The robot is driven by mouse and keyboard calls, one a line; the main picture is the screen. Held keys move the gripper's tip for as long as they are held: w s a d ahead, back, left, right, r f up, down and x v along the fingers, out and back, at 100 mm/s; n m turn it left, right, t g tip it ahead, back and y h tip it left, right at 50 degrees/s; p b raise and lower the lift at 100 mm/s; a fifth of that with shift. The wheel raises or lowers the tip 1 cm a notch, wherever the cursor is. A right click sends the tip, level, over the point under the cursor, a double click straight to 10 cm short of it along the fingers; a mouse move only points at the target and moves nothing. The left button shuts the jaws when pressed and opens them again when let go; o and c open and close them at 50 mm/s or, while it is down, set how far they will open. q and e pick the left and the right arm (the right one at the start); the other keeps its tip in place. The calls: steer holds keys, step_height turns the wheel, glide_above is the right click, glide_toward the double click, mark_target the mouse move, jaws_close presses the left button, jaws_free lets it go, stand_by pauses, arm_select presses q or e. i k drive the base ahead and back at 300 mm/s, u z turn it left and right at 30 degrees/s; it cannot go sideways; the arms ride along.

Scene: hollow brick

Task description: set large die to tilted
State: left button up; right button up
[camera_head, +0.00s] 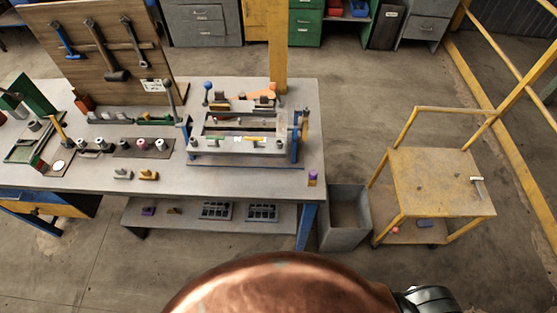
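A grey metal fixture with a rectangular open frame (240,128) stands on the workbench, right of its middle. I cannot tell for sure which part is the large die. The frame looks level, with a pale front bar and small yellow and green pieces along it. Blue uprights stand at its sides, and a lever with a blue knob (207,87) rises at its back left. Orange pieces (262,92) lie at its back. Neither of my grippers shows; a copper-coloured rounded shape and a dark joint fill the bottom edge.
The workbench (255,180) holds small parts at left and a tool board (100,45) behind. A grey bin (346,215) stands at its right end. A yellow cart (440,182) stands further right. Floor is clear between the cart and the cabinets behind.

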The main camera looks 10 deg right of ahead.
mark_target(197, 144)
steer(key=z, duration=0.3)
steer(key=k, duration=0.4)
steer(key=u, duration=1.05)
steer(key=i, duration=1.15)
steer(key=z, duration=0.85)
